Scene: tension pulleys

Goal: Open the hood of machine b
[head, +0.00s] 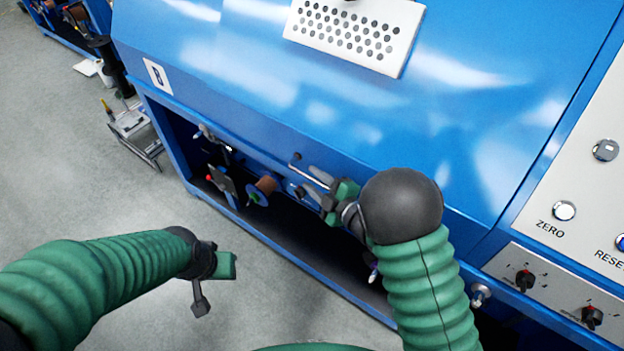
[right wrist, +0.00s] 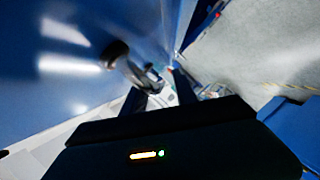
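The blue hood (head: 300,125) of machine b, with a "B" label (head: 157,75) at its left corner, is down over the open front bay. My right gripper (head: 315,184) is at the hood's lower front edge, its fingers apart beside a thin metal rod (head: 311,174). In the right wrist view the fingers (right wrist: 160,92) are spread, with a blurred dark knob or handle (right wrist: 115,53) on the blue surface beside them. I cannot tell whether they touch it. My left gripper (head: 207,291) hangs over the floor at lower left, apart from the machine; its finger opening is unclear.
A perforated grey plate (head: 352,33) sits on the hood. Spools (head: 262,190) and small levers are in the bay. A control panel with buttons (head: 564,211) and black knobs is at right. A metal stand (head: 135,128) is at left; grey floor there is mostly clear.

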